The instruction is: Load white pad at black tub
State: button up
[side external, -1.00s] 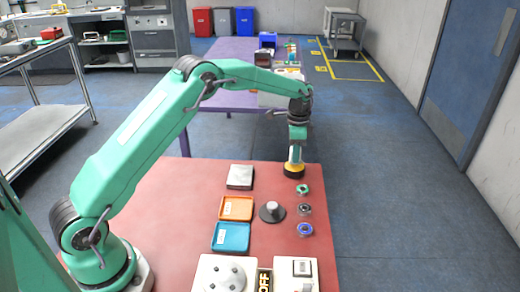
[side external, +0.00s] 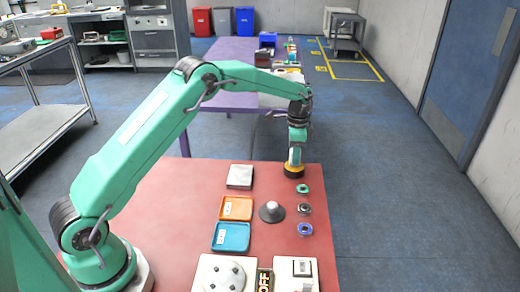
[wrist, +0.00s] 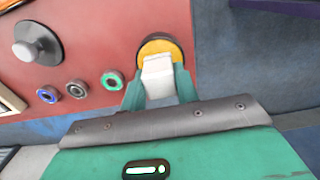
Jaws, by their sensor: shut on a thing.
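The white pad (wrist: 157,80) shows in the wrist view as a pale block between the two green fingers. My gripper (wrist: 158,85) is shut on it. The black tub (wrist: 175,45) is round, with a dark rim and yellow inside, and lies just beyond the pad in that view. In the side view the tub (side external: 293,173) stands near the far right corner of the red table, directly under my gripper (side external: 296,158). The pad overlaps the tub's near edge in the wrist view. I cannot tell whether it touches the tub's bottom.
A green ring (side external: 303,188), a grey ring (side external: 304,209) and a blue ring (side external: 305,230) line the right side. The table's left part is clear.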

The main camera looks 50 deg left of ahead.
jog(key=shift+f, duration=0.55)
dwell(1.1)
jog(key=shift+r, duration=0.15)
jog(key=shift+r, duration=3.4)
jog(key=shift+s+r, duration=0.1)
jog(key=shift+s, duration=0.05)
jog(key=shift+s+d+r+n, duration=0.1)
jog(key=shift+s+r+n, duration=0.2)
jog(key=shift+s+r, duration=0.1)
jog(key=s+d+r+n, duration=0.1)
jog(key=s+r+n, duration=0.2)
jog(key=s, duration=0.6)
jog(key=s+d+r+n, duration=0.1)
jog(key=s+r+n, duration=0.3)
jog(key=s, duration=0.5)
jog(key=shift+s+d+n, duration=0.3)
jog(key=shift+s+n, duration=0.05)
jog(key=shift+n, duration=0.35)
